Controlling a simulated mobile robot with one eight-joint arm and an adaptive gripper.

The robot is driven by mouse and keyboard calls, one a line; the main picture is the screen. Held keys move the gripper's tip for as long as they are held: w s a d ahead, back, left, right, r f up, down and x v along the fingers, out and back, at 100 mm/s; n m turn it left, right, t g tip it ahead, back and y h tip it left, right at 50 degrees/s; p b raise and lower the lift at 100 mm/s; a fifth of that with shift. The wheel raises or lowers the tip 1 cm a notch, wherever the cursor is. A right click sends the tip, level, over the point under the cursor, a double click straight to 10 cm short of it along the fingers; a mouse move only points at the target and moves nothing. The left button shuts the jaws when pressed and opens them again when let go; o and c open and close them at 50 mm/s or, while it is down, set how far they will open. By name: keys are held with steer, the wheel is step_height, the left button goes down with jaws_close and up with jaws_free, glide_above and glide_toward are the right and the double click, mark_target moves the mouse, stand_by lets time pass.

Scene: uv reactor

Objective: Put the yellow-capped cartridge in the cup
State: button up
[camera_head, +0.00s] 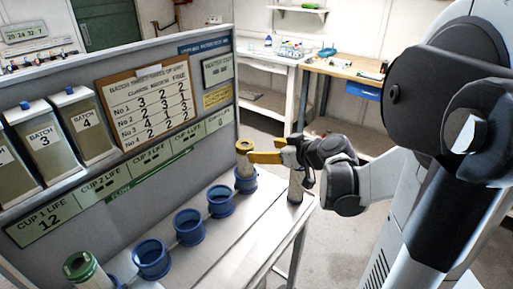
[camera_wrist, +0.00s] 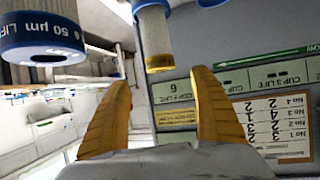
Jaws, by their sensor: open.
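The yellow-capped cartridge (camera_head: 245,169) stands upright in the far blue cup (camera_head: 247,185) of the row on the bench. Its pale body and yellow cap also show in the wrist view (camera_wrist: 156,42), where the picture is upside down and the cup's blue rim (camera_wrist: 149,4) is at the top edge. My gripper (camera_head: 258,152) is beside the cap, to its right in the head view. In the wrist view my gripper (camera_wrist: 161,78) has its yellow fingers spread wide and empty, with the cap just beyond and between the tips. I cannot tell whether a finger touches it.
A blue-capped cartridge (camera_wrist: 42,45) stands close beside my gripper; its pale body (camera_head: 296,188) shows at the bench's right end. A green-capped cartridge (camera_head: 82,268) is at the near end. Empty-looking blue cups (camera_head: 188,227) line the bench. The panel (camera_head: 150,150) rises behind.

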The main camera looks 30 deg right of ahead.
steer(key=s+a+g, duration=0.3)
steer(key=s+a, duration=0.2)
steer(key=a, duration=0.8)
steer(key=s+a+m+g+h, duration=0.1)
steer(key=s+a, duration=0.5)
steer(key=s, duration=0.6)
steer(key=shift+a+f+m+g+h, duration=0.3)
steer(key=shift+a+g+h, duration=0.1)
steer(key=shift+g, duration=0.3)
